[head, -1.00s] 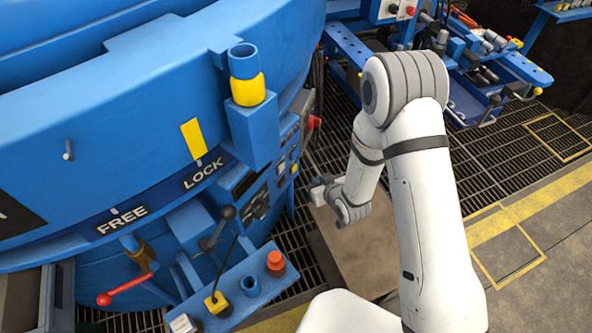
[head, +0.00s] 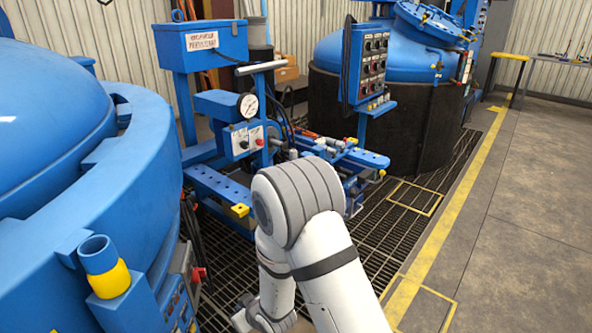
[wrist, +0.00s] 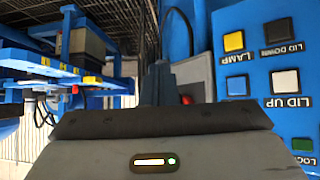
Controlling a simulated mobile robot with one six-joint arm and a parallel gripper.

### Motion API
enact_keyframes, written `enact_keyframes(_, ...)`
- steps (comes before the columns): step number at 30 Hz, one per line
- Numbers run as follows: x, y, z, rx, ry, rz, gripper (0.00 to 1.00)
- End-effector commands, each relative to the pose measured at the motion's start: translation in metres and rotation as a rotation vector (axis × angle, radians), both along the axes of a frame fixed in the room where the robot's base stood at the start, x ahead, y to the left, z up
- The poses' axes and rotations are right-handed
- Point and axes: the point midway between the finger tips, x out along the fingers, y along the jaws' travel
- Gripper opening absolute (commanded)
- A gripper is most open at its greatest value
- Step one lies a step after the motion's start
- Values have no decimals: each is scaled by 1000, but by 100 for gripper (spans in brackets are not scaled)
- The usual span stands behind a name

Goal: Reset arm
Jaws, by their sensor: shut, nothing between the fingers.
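My white arm (head: 318,255) reaches down at the bottom middle of the head view. Its wrist end is cut off by the lower picture edge, so the fingers do not show there. In the wrist view my gripper (wrist: 158,84) points ahead with its dark fingers together and nothing held. A blue button panel (wrist: 262,88) stands to the right of the fingers, with LAMP, LID DOWN and LID UP buttons. No contact between fingers and panel shows.
A large blue furnace (head: 150,150) fills the left, with a blue and yellow cylinder (head: 103,265) on its side. A blue pump stand (head: 215,105) and a second furnace (head: 335,50) are behind. Open concrete floor (head: 520,230) lies right of the yellow line.

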Motion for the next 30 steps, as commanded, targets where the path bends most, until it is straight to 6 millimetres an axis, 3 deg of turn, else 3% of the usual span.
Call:
enact_keyframes(1, 10, -14, 28, -16, 4, -37, 0)
enact_keyframes(6, 23, -65, 87, -87, 57, -155, 0)
enact_keyframes(14, 15, -145, 176, -165, 160, -338, 0)
enact_keyframes(23, -36, -229, 268, -216, 308, -538, 0)
enact_keyframes(30, -101, -280, 330, -226, 444, -680, 0)
